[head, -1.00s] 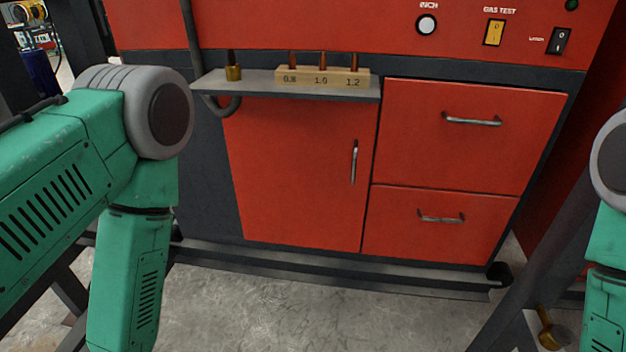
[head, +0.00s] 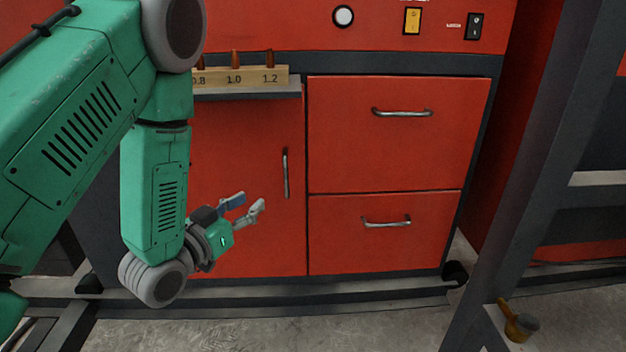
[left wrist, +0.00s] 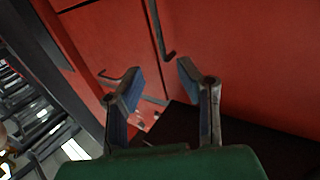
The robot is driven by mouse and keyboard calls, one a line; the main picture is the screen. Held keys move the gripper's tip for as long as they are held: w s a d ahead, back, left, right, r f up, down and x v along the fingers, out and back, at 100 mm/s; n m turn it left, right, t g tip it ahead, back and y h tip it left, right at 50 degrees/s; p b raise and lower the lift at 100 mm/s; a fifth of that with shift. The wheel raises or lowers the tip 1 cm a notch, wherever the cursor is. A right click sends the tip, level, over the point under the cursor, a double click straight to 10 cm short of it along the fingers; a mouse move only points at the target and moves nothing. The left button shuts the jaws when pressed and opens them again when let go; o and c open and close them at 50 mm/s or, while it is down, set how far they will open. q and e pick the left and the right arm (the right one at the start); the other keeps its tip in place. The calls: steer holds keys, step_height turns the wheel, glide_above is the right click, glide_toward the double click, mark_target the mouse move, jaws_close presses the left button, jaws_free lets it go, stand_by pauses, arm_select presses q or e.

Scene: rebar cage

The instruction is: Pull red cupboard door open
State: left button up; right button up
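The red cupboard door (head: 235,135) is shut, left of two red drawers, with an upright metal handle (head: 286,173) near its right edge. My left arm covers the door's left part. My left gripper (head: 251,203) is in front of the door's lower half, to the left of and below the handle, with its fingers apart and empty. In the left wrist view the two blue-padded fingers (left wrist: 158,82) are spread, and a dark bar that looks like the door handle (left wrist: 156,30) lies beyond the tips, apart from them. My right gripper is not in view.
The upper drawer (head: 385,150) and lower drawer (head: 350,245) have bar handles. A shelf with a numbered wooden block (head: 240,77) juts out above the door. A dark slanted post (head: 535,170) stands at right, with a brass-coloured fitting (head: 518,322) near its foot.

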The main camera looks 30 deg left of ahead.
mark_target(286, 176)
arm_select(q)
steer(key=w, duration=1.3)
steer(key=shift+w+d, duration=0.15)
steer(key=shift+d, duration=0.1)
jaws_close()
